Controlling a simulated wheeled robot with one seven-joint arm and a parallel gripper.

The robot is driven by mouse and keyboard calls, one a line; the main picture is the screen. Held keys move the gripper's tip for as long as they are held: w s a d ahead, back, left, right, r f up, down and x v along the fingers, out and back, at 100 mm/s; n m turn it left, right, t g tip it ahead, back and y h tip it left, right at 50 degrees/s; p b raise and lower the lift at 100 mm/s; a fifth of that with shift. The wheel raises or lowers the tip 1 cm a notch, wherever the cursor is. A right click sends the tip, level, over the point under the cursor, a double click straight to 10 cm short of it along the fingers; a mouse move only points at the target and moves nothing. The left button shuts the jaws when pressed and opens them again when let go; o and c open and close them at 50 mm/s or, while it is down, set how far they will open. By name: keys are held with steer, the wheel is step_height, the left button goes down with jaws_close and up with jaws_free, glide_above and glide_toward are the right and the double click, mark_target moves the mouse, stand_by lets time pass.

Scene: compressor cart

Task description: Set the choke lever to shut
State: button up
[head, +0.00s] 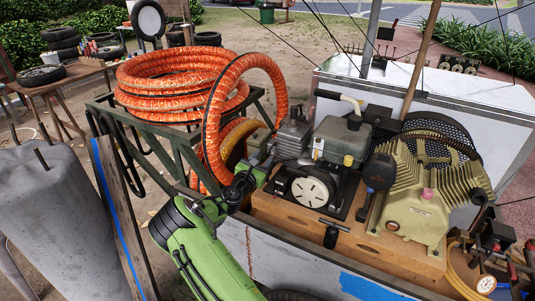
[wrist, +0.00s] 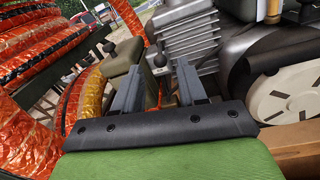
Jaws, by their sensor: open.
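My gripper (head: 262,166) is open at the left side of the engine (head: 335,150), near the finned grey cylinder (head: 293,138). In the wrist view its two grey fingers (wrist: 160,66) stand apart. A small black ball knob (wrist: 160,60) shows between the fingertips; it may be the choke lever's end. I cannot tell if a finger touches it. A second black knob (wrist: 108,47) shows above a tan box-like part (wrist: 122,57), left of the fingers. No lever arm or shut mark is clear, so the choke's position cannot be read. My gripper and arm hide part of the engine's left side.
Coiled orange hose (head: 170,80) lies on a green metal frame (head: 128,148) close on the left, with a loop arching beside my gripper. A round white starter cover (head: 310,192) and the tan compressor (head: 415,205) stand to the right on a wooden base (head: 300,225).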

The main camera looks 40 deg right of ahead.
mark_target(267, 153)
steer(key=x, duration=0.4)
steer(key=shift+w+d, duration=0.15)
steer(key=shift+d, duration=0.2)
jaws_close()
